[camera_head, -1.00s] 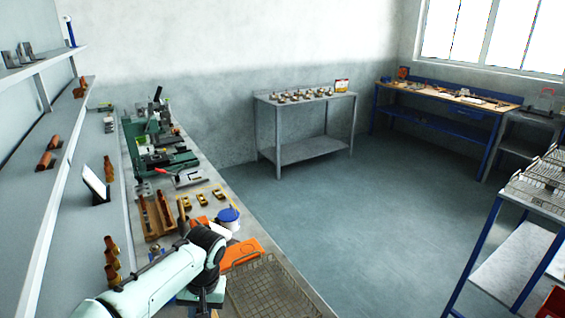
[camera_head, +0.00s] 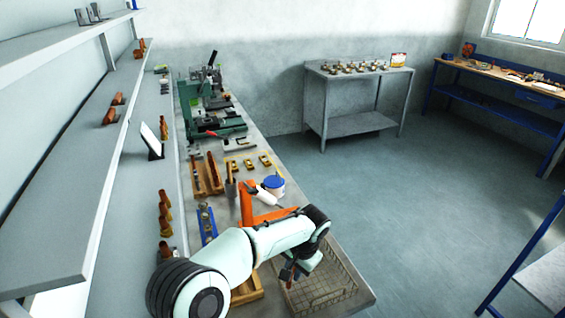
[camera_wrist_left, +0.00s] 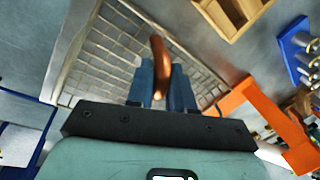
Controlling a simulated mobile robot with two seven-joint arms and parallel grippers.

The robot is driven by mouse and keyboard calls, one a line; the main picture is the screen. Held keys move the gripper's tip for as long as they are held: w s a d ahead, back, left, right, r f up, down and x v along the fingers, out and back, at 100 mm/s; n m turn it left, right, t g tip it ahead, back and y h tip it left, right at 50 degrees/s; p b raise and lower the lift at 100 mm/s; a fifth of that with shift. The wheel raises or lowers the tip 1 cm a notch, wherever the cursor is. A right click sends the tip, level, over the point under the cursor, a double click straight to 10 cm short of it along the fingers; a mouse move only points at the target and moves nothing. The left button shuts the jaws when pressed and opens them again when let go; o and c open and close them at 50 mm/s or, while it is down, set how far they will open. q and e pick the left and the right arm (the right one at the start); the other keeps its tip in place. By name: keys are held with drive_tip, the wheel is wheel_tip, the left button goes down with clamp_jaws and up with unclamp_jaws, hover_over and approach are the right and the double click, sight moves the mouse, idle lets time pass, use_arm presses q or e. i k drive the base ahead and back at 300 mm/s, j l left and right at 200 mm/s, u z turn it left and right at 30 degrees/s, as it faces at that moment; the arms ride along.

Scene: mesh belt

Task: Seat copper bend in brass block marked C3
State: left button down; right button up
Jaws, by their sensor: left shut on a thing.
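My left gripper (camera_head: 289,276) is above the wire basket (camera_head: 345,292) on the bench. In the left wrist view its blue fingers (camera_wrist_left: 161,82) are shut on a copper bend (camera_wrist_left: 160,55), a curved tube that stands out past the fingertips. The same basket's mesh (camera_wrist_left: 103,50) is behind it. Several small brass blocks (camera_head: 248,163) stand in a row farther along the bench, apart from the gripper. Their markings are too small to read, so I cannot tell which is C3. My right gripper is not in view.
A shelf (camera_head: 75,215) runs along the left.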

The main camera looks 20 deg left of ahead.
sight(265, 161)
drive_tip(key=i+l+z, duration=0.15)
drive_tip(key=l, duration=0.2)
drive_tip(key=i+l+z, duration=0.1)
drive_tip(key=l, duration=0.25)
drive_tip(key=i+l+z, duration=0.15)
drive_tip(key=l, duration=0.2)
drive_tip(key=i+l+z, duration=0.1)
drive_tip(key=l, duration=0.2)
drive_tip(key=i+l, duration=0.75)
drive_tip(key=i, duration=0.15)
drive_tip(key=i+u, duration=0.7)
drive_tip(key=i+l+u, duration=0.1)
drive_tip(key=u, duration=0.25)
drive_tip(key=i+j+u, duration=0.1)
drive_tip(key=i+u, duration=0.35)
drive_tip(key=i, duration=0.15)
drive_tip(key=i+l+u, duration=0.1)
drive_tip(key=i+u, duration=0.35)
drive_tip(key=i, duration=0.15)
drive_tip(key=i+j+u, duration=0.1)
drive_tip(key=i+u, duration=0.25)
drive_tip(key=i, duration=0.25)
drive_tip(key=i+l+u, duration=0.1)
drive_tip(key=i+u, duration=0.2)
drive_tip(key=i, duration=0.35)
drive_tip(key=i+j+u, duration=0.1)
drive_tip(key=i, duration=0.2)
